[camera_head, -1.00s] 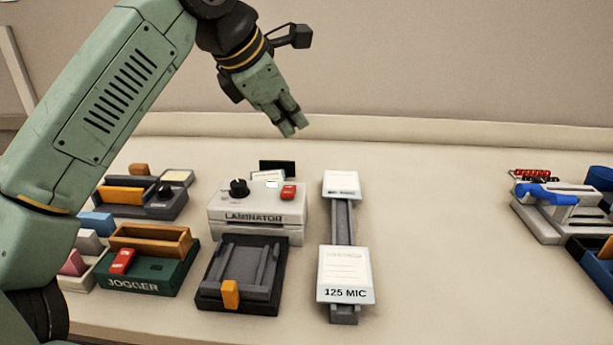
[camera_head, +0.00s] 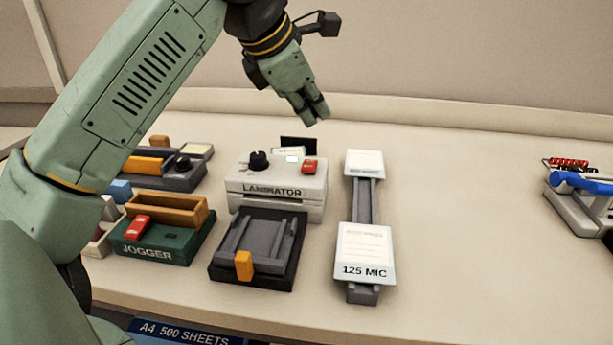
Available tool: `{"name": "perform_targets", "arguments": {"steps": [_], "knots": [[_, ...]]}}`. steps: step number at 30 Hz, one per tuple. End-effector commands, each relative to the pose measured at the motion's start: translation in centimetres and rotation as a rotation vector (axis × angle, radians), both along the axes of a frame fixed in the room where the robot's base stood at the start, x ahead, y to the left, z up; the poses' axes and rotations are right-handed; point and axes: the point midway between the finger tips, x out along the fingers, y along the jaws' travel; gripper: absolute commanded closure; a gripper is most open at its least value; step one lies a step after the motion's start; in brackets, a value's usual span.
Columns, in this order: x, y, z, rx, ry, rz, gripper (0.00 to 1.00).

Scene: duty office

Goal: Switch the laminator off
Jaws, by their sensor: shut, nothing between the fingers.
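The laminator (camera_head: 276,190) is a pale grey box with its name on the front, standing on the table left of the picture's middle. On its top are a black knob (camera_head: 259,160), a small lit white panel (camera_head: 292,158) and a red switch (camera_head: 310,166). Which way the switch is set I cannot tell. My gripper (camera_head: 318,117) is shut and empty, pointing down above and behind the laminator, apart from the switch.
A black tray with an orange tab (camera_head: 244,265) lies in front of the laminator. The green jogger (camera_head: 165,245) with its own red switch stands left. A rail with a 125 MIC card (camera_head: 364,255) stands right. Clear table lies further right, before a blue-handled device (camera_head: 580,182).

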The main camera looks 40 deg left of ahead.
Motion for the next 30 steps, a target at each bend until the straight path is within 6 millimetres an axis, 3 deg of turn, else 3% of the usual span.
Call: {"name": "perform_targets", "arguments": {"steps": [1,3,10,30], "knots": [[-0.1,-0.1,-1.5,0.000,0.000,0.000,1.00],[-0.3,-0.2,-2.5,0.000,-0.001,0.000,1.00],[-0.7,-0.4,-5.0,-0.001,-0.001,0.000,1.00],[-0.8,-0.5,-5.3,-0.001,0.000,0.001,1.00]]}}
